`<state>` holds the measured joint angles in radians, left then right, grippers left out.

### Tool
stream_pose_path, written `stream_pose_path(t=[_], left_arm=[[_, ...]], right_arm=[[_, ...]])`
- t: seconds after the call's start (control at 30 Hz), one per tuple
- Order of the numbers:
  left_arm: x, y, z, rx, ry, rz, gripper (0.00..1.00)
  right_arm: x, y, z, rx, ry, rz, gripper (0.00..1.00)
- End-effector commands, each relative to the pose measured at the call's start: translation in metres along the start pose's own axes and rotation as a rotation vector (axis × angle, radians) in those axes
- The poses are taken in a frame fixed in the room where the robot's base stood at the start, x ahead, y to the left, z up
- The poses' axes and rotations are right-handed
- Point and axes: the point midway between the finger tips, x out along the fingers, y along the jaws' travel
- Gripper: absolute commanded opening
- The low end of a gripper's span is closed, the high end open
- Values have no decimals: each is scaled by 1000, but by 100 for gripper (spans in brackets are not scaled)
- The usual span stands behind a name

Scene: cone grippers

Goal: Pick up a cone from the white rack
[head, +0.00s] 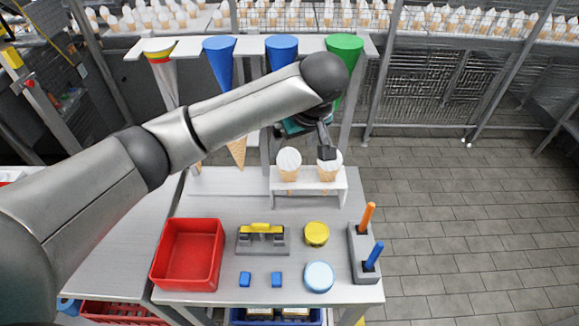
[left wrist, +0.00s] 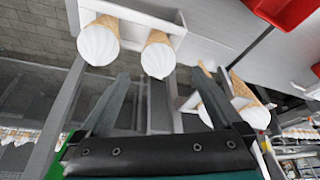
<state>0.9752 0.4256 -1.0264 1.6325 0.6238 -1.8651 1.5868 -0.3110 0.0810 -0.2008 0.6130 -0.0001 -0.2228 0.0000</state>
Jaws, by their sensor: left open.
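The small white rack (head: 308,188) stands at the back of the grey table. It holds two wafer cones with white tops upright, a left cone (head: 288,160) and a right cone (head: 330,166). My left gripper (head: 326,150) is above and behind the rack and partly covers the right cone. In the left wrist view, my left gripper (left wrist: 162,76) is open and empty. There the right cone (left wrist: 98,42) is beyond the left finger, and the left cone (left wrist: 157,55) lies between the fingertips in the picture, apparently untouched. My right gripper is not in view.
A high white shelf (head: 145,50) holds blue, green and striped cone holders. A wafer cone (head: 237,152) shows beneath my arm. A red tray (head: 188,255), yellow tin (head: 316,233), light-blue lid (head: 319,277) and a block with two handled tools (head: 361,262) occupy the table front.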

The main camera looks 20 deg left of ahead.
Motion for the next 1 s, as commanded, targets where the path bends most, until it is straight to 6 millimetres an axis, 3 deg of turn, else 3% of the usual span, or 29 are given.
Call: stream_pose_path(t=[0.13, 0.4, 0.7, 1.0], left_arm=[[27, -1, 0, 0, -1, -4, 100], [46, 0, 0, 1, 0, -1, 100], [86, 1, 2, 1, 1, -1, 100], [92, 2, 2, 2, 1, 1, 100]], right_arm=[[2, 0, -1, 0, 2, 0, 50], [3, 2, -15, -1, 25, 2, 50], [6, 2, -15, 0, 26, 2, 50], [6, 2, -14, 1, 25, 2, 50]])
